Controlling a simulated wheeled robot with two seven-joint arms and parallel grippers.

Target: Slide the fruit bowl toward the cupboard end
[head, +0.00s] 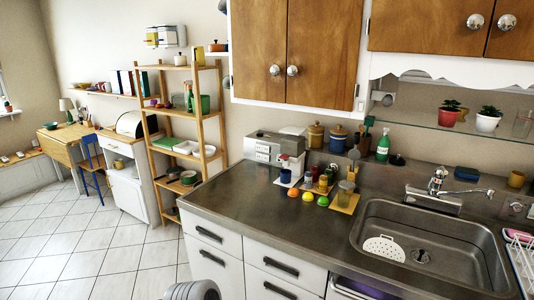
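I cannot make out a clear fruit bowl. Wooden wall cupboards (325,45) hang above the counter. Neither gripper is in view; only a grey rounded part of mine shows at the bottom edge.
A coffee machine (275,153), jars and a green bottle (383,145) line the counter's back. The sink (430,235) and tap (437,185) are at right. An open shelf rack (185,130) stands left of the counter. The counter's front left is clear, as is the tiled floor.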

